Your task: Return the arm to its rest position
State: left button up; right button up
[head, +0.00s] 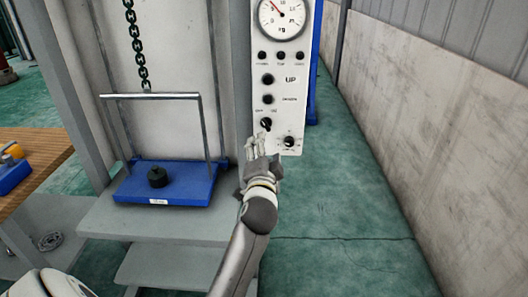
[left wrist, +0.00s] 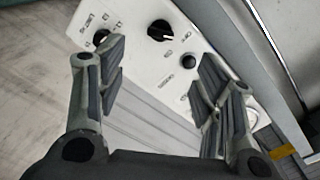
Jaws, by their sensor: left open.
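My left gripper (head: 256,146) is raised in front of the lower part of the white control panel (head: 280,90), just below a black knob (head: 265,124) and left of a second knob (head: 289,142). In the left wrist view, the left gripper (left wrist: 160,72) has its fingers spread wide with nothing between them. A black knob (left wrist: 160,31) shows beyond the gap, and another knob (left wrist: 100,37) is partly behind one finger. I cannot tell whether a finger touches the panel. My right gripper is not in view.
A blue tray (head: 135,190) with a black weight (head: 157,176) rests on a grey platform (head: 100,220), under a chain (head: 137,45). A wooden table (head: 35,155) is at the left. A wall (head: 440,130) stands right, with open green floor (head: 340,220) before it.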

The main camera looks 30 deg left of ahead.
pick_arm(q)
jog(key=shift+f, duration=0.1)
dwell(0.4)
jog(key=w+d+f+m+g+h, duration=0.1)
jog(key=d+f+h, duration=0.15)
jog(key=f, duration=0.75)
jog(key=w+d+f+g+h, duration=0.1)
jog(key=d+f+h, duration=0.15)
jog(key=f, duration=0.85)
jog(key=s+d+f+g+h, duration=0.1)
jog(key=s+d+f+g, duration=0.3)
jog(key=f, duration=0.8)
jog(key=s+d+f+h, duration=0.2)
jog(key=s+f, duration=0.5)
jog(key=f, duration=0.4)
jog(key=s+f+n+g, duration=0.1)
jog(key=s+f+g, duration=0.1)
jog(key=s+f, duration=0.6)
jog(key=s+d+f+n+g+h, duration=0.1)
jog(key=s+f+g, duration=0.2)
jog(key=s+f, duration=0.5)
jog(key=s+d+f+n+g, duration=0.1)
jog(key=s+f, duration=0.7)
jog(key=s, duration=1.7)
jog(key=shift+s+n+g+h, duration=0.3)
jog(key=shift+n+g, duration=0.3)
jog(key=shift+g, duration=0.5)
